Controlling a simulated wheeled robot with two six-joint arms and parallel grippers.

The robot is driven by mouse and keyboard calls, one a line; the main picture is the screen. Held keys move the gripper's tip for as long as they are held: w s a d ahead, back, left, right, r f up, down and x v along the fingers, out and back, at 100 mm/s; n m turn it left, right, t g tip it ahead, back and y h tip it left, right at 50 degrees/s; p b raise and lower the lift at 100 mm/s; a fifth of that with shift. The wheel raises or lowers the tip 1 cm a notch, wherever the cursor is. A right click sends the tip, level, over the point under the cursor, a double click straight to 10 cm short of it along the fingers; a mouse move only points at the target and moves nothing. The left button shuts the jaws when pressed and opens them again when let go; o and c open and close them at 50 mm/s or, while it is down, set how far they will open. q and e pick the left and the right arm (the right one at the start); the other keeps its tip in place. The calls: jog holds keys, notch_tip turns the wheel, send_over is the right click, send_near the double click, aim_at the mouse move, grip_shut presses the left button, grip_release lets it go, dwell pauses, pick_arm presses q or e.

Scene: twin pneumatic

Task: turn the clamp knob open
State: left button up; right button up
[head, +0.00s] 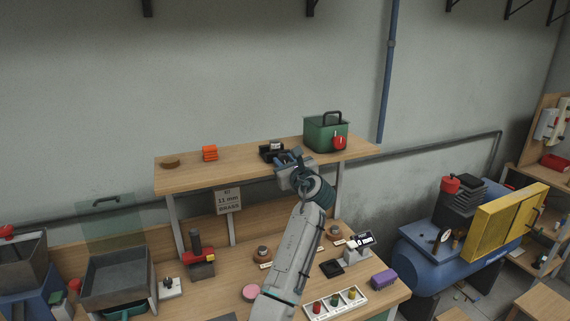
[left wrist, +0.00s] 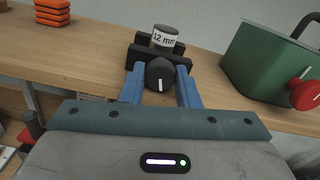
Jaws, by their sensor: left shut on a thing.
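A black clamp (head: 265,151) stands on the raised wooden shelf, and it also shows in the left wrist view (left wrist: 143,53). It holds a grey cylinder with a white "12 mm" label (left wrist: 163,39). The dark round clamp knob (left wrist: 160,75) faces me at the clamp's front, its white line near vertical. My left gripper (head: 288,157) is at the shelf's front edge. Its blue fingers (left wrist: 161,84) are shut on the knob, one on each side. In the head view the gripper hides the knob. My right gripper is not in view.
A green box (head: 318,133) with a red knob (head: 340,143) stands close right of the clamp. Orange stacked pieces (head: 210,153) and a brown disc (head: 170,162) lie to the left. The lower bench holds a grey bin (head: 117,278) and several small fixtures.

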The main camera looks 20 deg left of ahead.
pick_arm(q)
jog(key=shift+n, duration=0.4)
jog(key=o, duration=1)
jog(key=shift+d, duration=0.1)
jog(key=shift+s+d+f+b, duration=0.15)
jog(key=shift+s+d+b, duration=0.05)
jog(key=shift+s+b, duration=0.1)
jog(key=shift+b+v, duration=2)
jog(key=shift+v, duration=3)
jog(key=shift+c, duration=0.3)
